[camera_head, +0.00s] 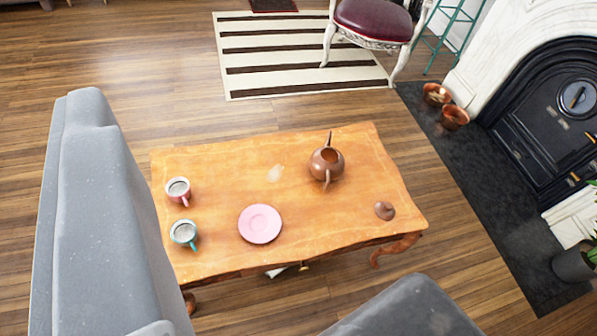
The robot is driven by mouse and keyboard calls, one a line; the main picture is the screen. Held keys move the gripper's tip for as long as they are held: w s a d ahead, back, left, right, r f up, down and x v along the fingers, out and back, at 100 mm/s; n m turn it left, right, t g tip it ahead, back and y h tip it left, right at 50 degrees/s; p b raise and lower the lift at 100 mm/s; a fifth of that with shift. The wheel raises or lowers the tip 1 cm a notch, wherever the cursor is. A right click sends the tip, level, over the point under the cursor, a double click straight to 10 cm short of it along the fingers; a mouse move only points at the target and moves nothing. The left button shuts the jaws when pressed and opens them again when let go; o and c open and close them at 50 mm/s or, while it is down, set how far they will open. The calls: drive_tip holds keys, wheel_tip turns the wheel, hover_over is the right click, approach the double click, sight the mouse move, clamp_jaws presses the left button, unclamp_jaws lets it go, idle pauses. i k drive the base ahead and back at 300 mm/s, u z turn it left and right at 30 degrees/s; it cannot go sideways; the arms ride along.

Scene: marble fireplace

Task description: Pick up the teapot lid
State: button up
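The teapot lid (384,210) is a small brown dome with a knob. It lies by itself near the right front corner of the wooden table (330,225). The brown teapot (326,163) stands up and to the left of it, upright with its top open. The lid and the teapot are apart. My gripper does not show in this view.
A pink plate (260,224), a pink cup (178,190) and a teal cup (184,234) are on the table's left half. Grey seating (95,220) stands at left and bottom. A red chair (374,20) and the fireplace (540,105) are beyond. Wooden floor lies behind the table.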

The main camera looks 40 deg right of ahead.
sight(384, 210)
drive_tip(key=z, duration=0.95)
drive_tip(key=i, duration=0.85)
drive_tip(key=z, duration=0.2)
